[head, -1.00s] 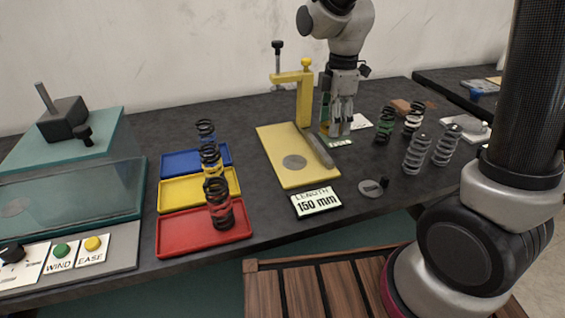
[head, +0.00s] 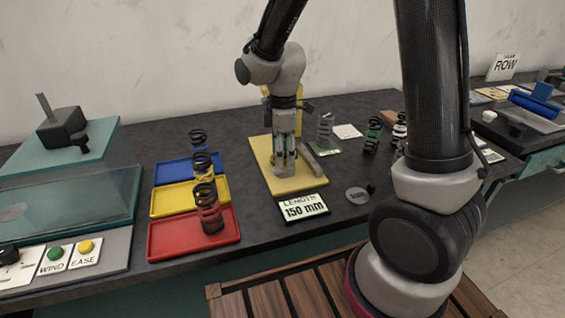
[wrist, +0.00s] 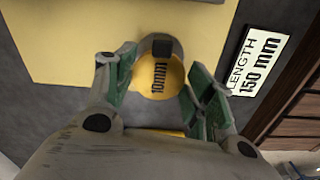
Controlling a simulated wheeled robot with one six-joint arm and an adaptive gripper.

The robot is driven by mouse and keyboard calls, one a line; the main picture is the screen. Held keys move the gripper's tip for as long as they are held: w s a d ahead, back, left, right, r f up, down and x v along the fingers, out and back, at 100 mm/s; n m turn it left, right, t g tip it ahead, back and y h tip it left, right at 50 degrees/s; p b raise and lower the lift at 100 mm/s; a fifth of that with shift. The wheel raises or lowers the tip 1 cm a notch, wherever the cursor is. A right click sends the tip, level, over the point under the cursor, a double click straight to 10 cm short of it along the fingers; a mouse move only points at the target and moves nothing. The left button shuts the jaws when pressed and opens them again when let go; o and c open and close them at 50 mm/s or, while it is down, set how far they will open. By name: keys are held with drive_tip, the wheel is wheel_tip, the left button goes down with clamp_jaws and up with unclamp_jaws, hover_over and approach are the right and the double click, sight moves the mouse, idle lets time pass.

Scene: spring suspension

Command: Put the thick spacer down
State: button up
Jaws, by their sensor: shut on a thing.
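The thick spacer (wrist: 172,85), a round yellow disc marked 10 mm with a dark knob on its upper edge, sits between my green-padded fingers in the wrist view. My gripper (wrist: 163,88) is shut on it. In the head view my gripper (head: 285,168) points down over the yellow base plate (head: 310,183) of the gauge stand, low over its middle. The spacer is hardly visible there. I cannot tell whether it touches the plate. The plate's grey round spot is hidden behind my gripper, and the stand's post is mostly hidden too.
The LENGTH 150 mm sign (head: 303,207) stands in front. A grey disc with a dark knob (head: 357,195) lies to the right. Coloured spring trays (head: 170,240) are left.

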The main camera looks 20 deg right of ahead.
drive_tip(key=shift+f, duration=1.6)
drive_tip(key=shift+f, duration=0.15)
drive_tip(key=o, duration=1.1)
drive_tip(key=shift+c, duration=0.2)
wheel_tip(320, 180, up, 12)
drive_tip(key=s+d+r+m+t, duration=0.2)
drive_tip(key=s+d+r+m, duration=0.3)
drive_tip(key=s+d+m, duration=0.2)
drive_tip(key=s+d+r+m+t, duration=0.2)
drive_tip(key=s+d+r+m, duration=0.3)
drive_tip(key=s+d+m, duration=0.3)
drive_tip(key=s, duration=0.4)
drive_tip(key=shift+m, duration=0.4)
